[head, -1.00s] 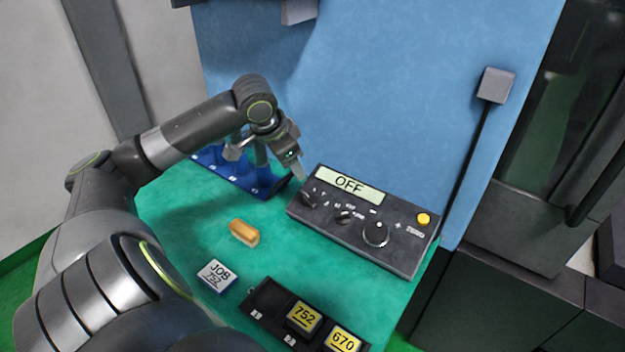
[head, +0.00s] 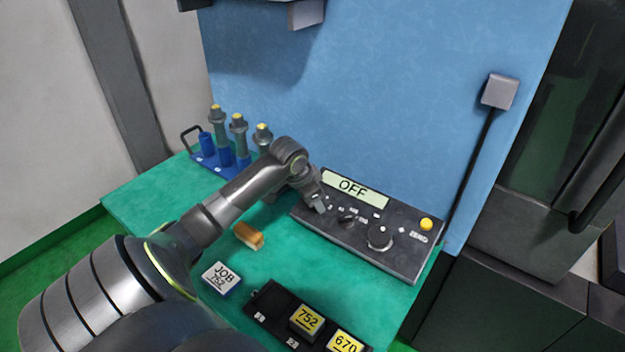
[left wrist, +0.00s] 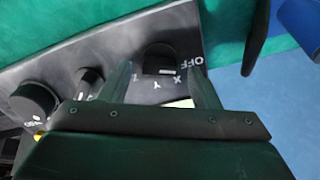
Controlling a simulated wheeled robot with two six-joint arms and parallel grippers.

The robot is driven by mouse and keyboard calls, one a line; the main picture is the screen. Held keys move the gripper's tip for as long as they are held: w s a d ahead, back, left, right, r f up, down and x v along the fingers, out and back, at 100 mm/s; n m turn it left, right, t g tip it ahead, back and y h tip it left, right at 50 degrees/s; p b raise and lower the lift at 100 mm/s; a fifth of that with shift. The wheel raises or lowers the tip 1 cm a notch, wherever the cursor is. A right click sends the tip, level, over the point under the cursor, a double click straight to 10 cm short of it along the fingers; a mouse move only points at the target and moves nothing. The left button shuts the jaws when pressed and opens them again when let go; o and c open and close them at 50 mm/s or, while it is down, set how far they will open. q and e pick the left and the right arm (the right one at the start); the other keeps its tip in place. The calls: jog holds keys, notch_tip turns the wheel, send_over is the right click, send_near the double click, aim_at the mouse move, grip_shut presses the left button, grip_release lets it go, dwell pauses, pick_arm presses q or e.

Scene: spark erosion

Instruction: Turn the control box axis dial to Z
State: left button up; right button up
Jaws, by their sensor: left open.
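The control box (head: 405,252) is a dark slab on the green table, with a display (head: 356,188) reading OFF. Its axis dial (left wrist: 158,60) is a dark round knob in the left wrist view, with OFF, X, Y and Z printed around it. A pale mark on the dial sits on the side near OFF and X. My left gripper (head: 318,206) is over the left end of the box and hides most of this dial in the head view. In the left wrist view the gripper (left wrist: 161,84) is open, one finger on each side of the dial; I cannot tell whether they touch it.
A smaller knob (head: 346,220), a large knob (head: 380,238) and a yellow button (head: 426,224) are on the box. A blue electrode rack (head: 204,161) stands behind my arm.

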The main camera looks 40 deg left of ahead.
pick_arm(q)
jog(key=shift+w+f, duration=0.15)
jog(key=shift+f, duration=0.25)
jog(key=shift+c, duration=0.2)
jog(key=c, duration=0.9)
jog(key=shift+c, duration=0.2)
